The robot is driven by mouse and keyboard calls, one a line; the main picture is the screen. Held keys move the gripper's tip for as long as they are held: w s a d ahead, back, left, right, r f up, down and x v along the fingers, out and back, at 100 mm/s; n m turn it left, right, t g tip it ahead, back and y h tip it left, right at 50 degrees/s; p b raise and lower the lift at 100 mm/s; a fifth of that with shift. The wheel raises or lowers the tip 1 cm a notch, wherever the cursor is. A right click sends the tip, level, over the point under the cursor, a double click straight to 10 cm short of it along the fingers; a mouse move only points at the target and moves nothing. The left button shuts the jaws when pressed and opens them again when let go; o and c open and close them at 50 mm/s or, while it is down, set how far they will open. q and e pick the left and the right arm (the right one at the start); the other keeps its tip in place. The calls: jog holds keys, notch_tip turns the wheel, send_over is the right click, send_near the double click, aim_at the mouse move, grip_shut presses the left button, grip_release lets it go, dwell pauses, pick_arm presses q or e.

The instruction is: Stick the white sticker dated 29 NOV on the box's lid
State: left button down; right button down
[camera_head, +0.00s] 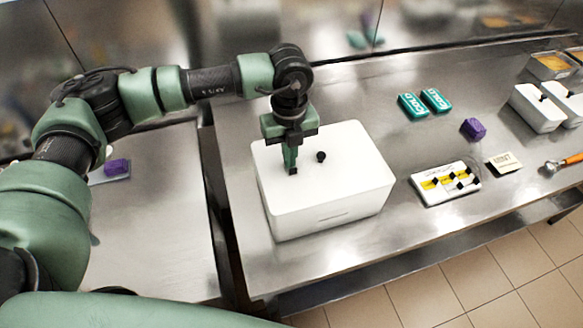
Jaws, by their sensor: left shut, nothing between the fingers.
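The white box (325,210) stands on the steel table, its white lid (350,150) on top with a small black knob. My left gripper (292,170) points down over the left part of the lid, just left of the knob, shut and empty. I cannot tell whether its tips touch the lid. No sticker can be made out on the visible part of the lid; the gripper hides a small patch. A white sheet (432,198) with yellow labels and black tabs lies right of the box. No 29 NOV date is readable. My right gripper is out of view.
Two teal packs (424,103), a purple block (473,129) and a small printed card (505,162) lie to the right. White tubs (538,108) and an orange-handled tool (568,162) are farther right. Bare steel lies between box and packs. Another purple block (117,167) is on the left table.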

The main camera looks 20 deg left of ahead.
pick_arm(q)
jog(key=shift+r+p, duration=1.55)
jog(key=shift+r, duration=1.95)
